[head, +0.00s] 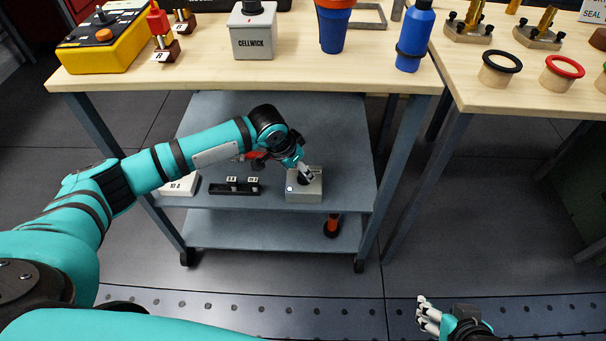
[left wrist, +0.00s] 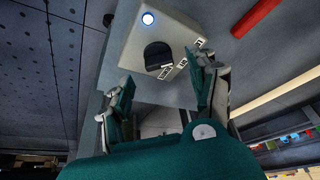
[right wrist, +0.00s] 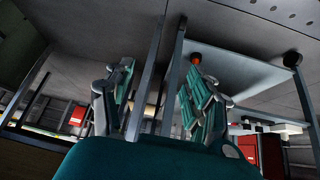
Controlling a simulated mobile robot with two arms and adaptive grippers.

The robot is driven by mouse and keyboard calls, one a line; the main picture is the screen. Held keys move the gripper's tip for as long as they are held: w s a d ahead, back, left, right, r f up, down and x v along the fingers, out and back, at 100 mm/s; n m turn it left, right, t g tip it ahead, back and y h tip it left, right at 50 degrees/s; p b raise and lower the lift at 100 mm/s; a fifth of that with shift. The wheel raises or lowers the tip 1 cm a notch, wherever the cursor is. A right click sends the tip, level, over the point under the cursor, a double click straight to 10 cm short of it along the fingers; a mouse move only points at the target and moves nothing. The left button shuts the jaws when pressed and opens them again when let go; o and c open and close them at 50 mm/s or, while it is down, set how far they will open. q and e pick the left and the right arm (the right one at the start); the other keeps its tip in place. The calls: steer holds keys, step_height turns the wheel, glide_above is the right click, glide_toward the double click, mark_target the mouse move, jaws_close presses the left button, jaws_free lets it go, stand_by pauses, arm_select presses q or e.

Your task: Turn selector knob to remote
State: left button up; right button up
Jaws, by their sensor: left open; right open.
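A grey selector box (head: 305,192) sits on the cart's middle shelf in the head view. The left wrist view shows the box (left wrist: 128,52) with its black selector knob (left wrist: 158,55), a lit white lamp (left wrist: 148,19) and small labels too small to read. My left gripper (head: 305,172) is over the box in the head view. Its open fingers (left wrist: 163,85) show on either side of the knob's line in the left wrist view, apart from it. My right gripper (head: 428,312) is open and empty, low at the front right, away from the cart.
A dark strip with labelled switches (head: 234,188) and a white labelled block (head: 180,186) lie left of the box. The wooden tabletop (head: 300,76) overhangs the shelf above my left arm. Floor right of the cart is clear.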

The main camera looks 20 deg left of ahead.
arm_select(q)
steer(key=b+x, duration=0.1)
steer(key=x, duration=0.2)
steer(key=shift+w+f, duration=0.1)
steer(key=shift+f, duration=0.15)
arm_select(e)
steer(key=w+a+r+t, duration=0.2)
steer(key=w+r+t, duration=0.1)
steer(key=w, duration=0.2)
steer(key=shift+w+r+t+y, duration=0.25)
steer(key=shift+w+t+y, duration=0.05)
steer(key=shift+t+y, duration=0.1)
